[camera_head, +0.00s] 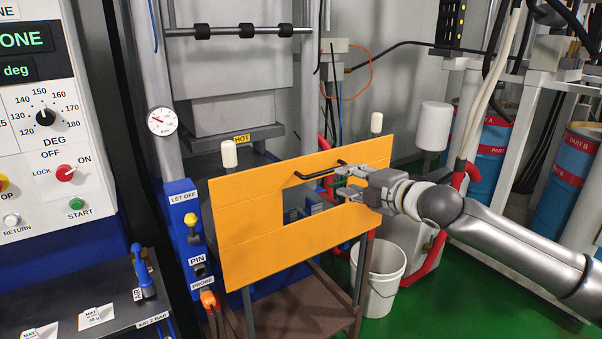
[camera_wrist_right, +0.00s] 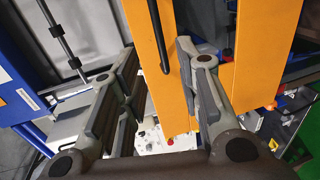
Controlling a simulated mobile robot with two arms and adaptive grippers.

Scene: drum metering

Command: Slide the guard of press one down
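The guard (camera_head: 245,240) of the press is an orange panel with a rectangular window, between two posts with white caps. A black bar handle (camera_head: 320,171) is fixed along its upper part. My right gripper (camera_head: 347,181) is at the panel's front, by the handle's right end. In the right wrist view the gripper (camera_wrist_right: 158,62) has its two fingers apart, with the handle (camera_wrist_right: 157,35) showing in the gap between the tips; I cannot tell whether they touch it. The guard (camera_wrist_right: 145,20) fills the upper middle there. My left gripper is not in view.
A control panel (camera_head: 40,110) with knobs stands at the left, above a dark bench (camera_head: 75,305). A brown stand (camera_head: 310,295) is below the guard, and a white bucket (camera_head: 380,280) beside it. Blue drums (camera_head: 570,165) stand at the right behind a white frame.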

